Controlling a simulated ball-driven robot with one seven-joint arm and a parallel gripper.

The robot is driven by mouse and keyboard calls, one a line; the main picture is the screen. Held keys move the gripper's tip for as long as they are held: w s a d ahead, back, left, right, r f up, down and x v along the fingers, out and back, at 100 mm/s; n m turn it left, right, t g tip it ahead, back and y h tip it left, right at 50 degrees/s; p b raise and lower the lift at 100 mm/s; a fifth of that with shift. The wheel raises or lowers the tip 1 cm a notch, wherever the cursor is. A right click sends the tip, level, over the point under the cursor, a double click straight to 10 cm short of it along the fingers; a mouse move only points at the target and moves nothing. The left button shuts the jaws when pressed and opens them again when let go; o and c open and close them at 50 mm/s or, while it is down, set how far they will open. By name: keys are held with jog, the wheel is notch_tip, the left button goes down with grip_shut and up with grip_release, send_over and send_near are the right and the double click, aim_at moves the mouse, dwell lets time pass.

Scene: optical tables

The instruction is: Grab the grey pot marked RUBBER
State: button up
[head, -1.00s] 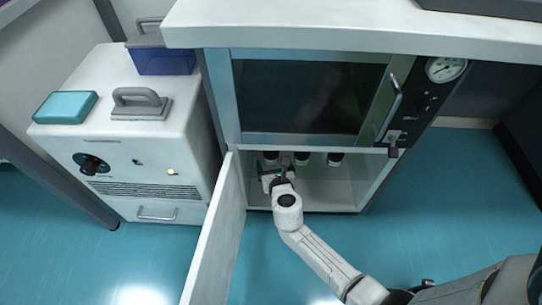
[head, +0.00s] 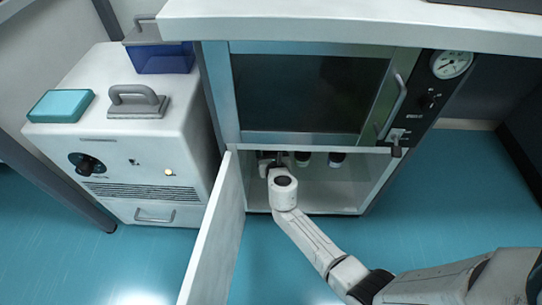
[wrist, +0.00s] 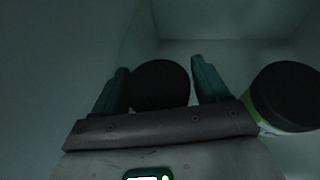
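Several small pots with dark lids stand in the open lower cupboard. Two show in the head view: a middle pot (head: 303,158) and a right pot (head: 336,159). My gripper (head: 270,160) is inside at the left and covers the pot there. In the wrist view my gripper (wrist: 160,64) is open, with one teal finger on each side of a pot with a round dark lid (wrist: 160,86). I cannot tell if the fingers touch it. To the right is another pot (wrist: 288,97) with a green label edge. No label can be read.
The cupboard door (head: 215,235) stands open to the left of my arm. An oven-like chamber (head: 310,95) with a dark window is just above the opening. The cupboard's left wall is close to my gripper. A white unit (head: 140,150) stands to the left.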

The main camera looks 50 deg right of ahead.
jog(key=c, duration=0.8)
jog(key=shift+r, duration=0.2)
